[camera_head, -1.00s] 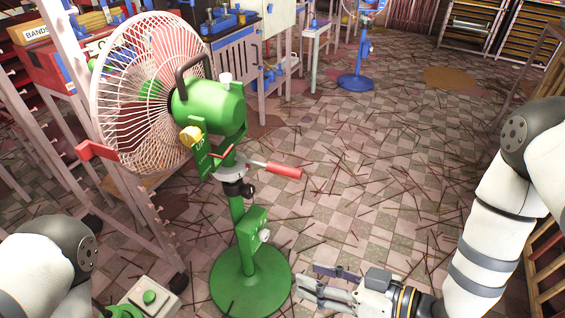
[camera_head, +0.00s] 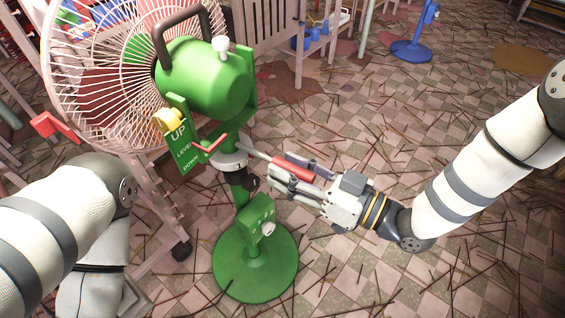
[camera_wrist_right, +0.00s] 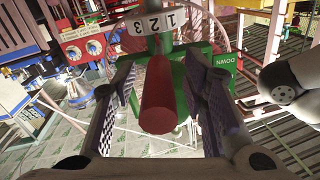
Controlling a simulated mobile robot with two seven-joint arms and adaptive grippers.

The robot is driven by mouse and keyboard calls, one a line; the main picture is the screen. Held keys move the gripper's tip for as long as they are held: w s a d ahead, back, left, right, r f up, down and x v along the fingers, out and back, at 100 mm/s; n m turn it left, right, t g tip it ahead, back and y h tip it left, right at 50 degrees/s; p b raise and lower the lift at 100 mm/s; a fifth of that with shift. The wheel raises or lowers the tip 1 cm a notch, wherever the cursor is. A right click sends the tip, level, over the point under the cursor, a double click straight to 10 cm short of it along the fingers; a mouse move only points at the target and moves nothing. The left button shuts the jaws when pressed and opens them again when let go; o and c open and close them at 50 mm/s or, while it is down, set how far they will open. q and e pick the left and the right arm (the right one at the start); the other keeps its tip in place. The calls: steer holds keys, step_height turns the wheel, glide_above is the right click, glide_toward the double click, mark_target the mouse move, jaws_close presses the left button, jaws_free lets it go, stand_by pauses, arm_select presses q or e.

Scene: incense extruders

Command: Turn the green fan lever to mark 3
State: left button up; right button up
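The green fan (camera_head: 205,80) stands on a round green base, its white cage to the left. Its lever is a metal rod with a red handle (camera_head: 292,167), pointing right and slightly down in the head view. My right gripper (camera_head: 279,172) is at the handle, with its fingers on either side. In the right wrist view the red handle (camera_wrist_right: 158,98) lies between the two open fingers, with gaps on both sides. Behind it a white collar (camera_wrist_right: 152,23) carries the digits 1, 2 and 3; I cannot tell which mark is indicated. My left gripper is out of view.
A green box (camera_head: 257,218) with a knob sits low on the fan's post. A green plate (camera_head: 184,150) reads UP, LEVER, DOWN beside a yellow knob (camera_head: 169,121). A blue stand (camera_head: 411,50) is farther back. Thin sticks litter the open tiled floor at right.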

steer(key=shift+x, duration=0.9)
jaws_close()
